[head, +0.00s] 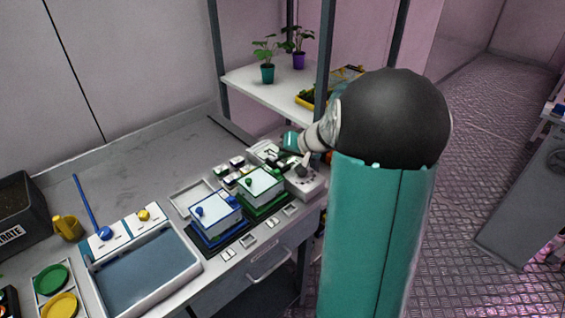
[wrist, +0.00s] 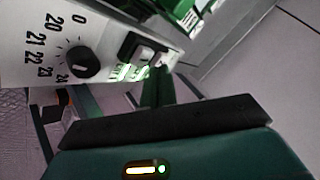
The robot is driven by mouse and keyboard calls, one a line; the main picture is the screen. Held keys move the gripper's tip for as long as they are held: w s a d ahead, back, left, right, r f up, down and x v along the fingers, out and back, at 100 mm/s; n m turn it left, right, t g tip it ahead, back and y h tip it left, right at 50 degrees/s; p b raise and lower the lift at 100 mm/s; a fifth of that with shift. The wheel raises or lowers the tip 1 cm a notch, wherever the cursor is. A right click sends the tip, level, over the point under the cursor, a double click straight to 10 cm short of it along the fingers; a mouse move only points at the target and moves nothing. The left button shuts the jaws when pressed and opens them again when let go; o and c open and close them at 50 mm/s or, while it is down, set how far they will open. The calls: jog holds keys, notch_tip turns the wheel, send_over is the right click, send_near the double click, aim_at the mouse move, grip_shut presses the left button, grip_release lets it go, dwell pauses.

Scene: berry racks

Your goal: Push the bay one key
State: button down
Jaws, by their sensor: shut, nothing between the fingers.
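A white control panel (wrist: 100,40) with a black dial (wrist: 82,62) numbered 0 and 20 to 24 fills the upper left of the wrist view. I cannot read which key is bay one. My gripper (wrist: 158,76) is shut and empty, its fingertips overlapping the panel edge by the farther key; contact cannot be told. In the head view the panel (head: 305,181) is at the bench's right end, partly behind my arm.
A green-based box (head: 263,204) and a blue-based box (head: 218,235) with white tops stand left of the panel. A shelf post (head: 323,70) rises close behind my arm. A shelf (head: 245,78) holds potted plants. A shallow tray (head: 193,268) lies farther left.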

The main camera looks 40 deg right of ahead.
aim_at(285, 167)
jog(key=shift+f, duration=0.1)
dwell(0.7)
jog(key=shift+f, duration=0.35)
jog(key=shift+f, duration=0.45)
dwell(0.7)
jog(key=shift+r, duration=0.9)
notch_tip(285, 167, up, 5)
dwell(0.6)
